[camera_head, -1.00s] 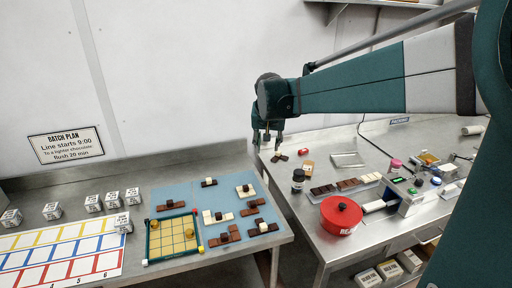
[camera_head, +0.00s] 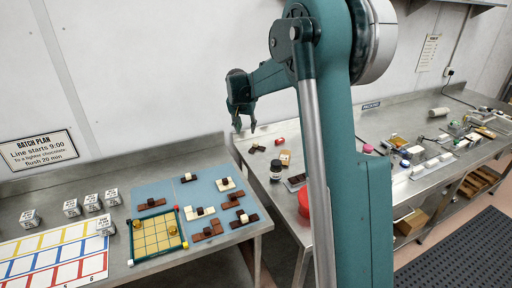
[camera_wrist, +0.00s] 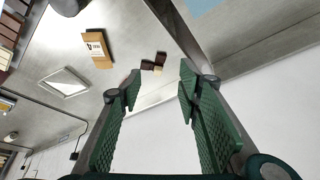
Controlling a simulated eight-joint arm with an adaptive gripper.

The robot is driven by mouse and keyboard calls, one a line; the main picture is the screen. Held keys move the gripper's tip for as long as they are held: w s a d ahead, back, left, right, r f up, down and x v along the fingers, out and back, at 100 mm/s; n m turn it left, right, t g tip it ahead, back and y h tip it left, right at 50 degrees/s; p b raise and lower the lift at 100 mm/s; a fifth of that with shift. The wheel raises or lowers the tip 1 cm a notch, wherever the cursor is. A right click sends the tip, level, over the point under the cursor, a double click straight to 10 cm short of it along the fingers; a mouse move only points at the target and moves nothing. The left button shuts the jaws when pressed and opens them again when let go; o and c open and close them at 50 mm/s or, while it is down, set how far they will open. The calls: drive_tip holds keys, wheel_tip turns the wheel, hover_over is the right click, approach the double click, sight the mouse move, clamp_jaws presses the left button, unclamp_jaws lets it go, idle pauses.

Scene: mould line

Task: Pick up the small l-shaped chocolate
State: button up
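A small dark brown chocolate (camera_head: 257,148), made of a few blocks that look L-shaped, lies on the right steel table near its back left. In the wrist view the same chocolate (camera_wrist: 153,65) shows ahead of the fingers, roughly between their tips, with bare steel around it. My gripper (camera_head: 245,127) is open and empty above that table's back left corner, apart from the chocolate. Both textured green fingers show spread in the wrist view (camera_wrist: 160,88). Several other dark and white chocolate pieces lie on the blue mat (camera_head: 158,190) on the left table.
Near the small chocolate are a red object (camera_head: 279,141), a tan box (camera_head: 285,158) and a dark jar (camera_head: 276,174). A yellow grid board (camera_head: 157,236) and white cubes (camera_head: 29,218) stand on the left table.

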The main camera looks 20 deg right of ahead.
drive_tip(key=m+g+p, duration=0.1)
drive_tip(key=m+p, duration=0.1)
drive_tip(key=p, duration=0.1)
approach(255, 143)
drive_tip(key=a, duration=0.1)
drive_tip(key=shift+w+d+f+h, duration=0.15)
drive_tip(key=shift+f+h, duration=0.25)
drive_tip(key=shift+f, duration=0.05)
drive_tip(key=shift+f, duration=0.1)
drive_tip(key=shift+x, duration=1.2)
drive_tip(key=shift+p+x, duration=0.35)
drive_tip(key=shift+x, duration=2.25)
drive_tip(key=c, duration=1.1)
